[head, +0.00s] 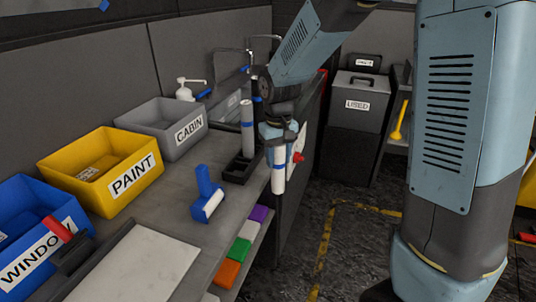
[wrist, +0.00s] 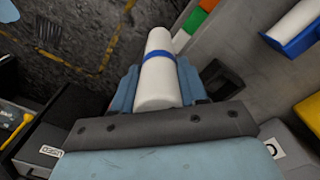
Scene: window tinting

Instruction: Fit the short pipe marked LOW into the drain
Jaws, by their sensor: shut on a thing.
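My gripper (head: 281,135) is shut on a white pipe with a blue band (head: 278,173). The pipe hangs upright below the fingers, in front of the bench edge and clear of the bench top. In the wrist view the same pipe (wrist: 158,75) lies between my blue fingers. No LOW marking can be read on either pipe. A sink area (head: 232,103) with a tap is behind the rack, partly hidden; I cannot make out the drain.
A dark USED bin (head: 356,120) stands at the back. The floor right of the bench is open.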

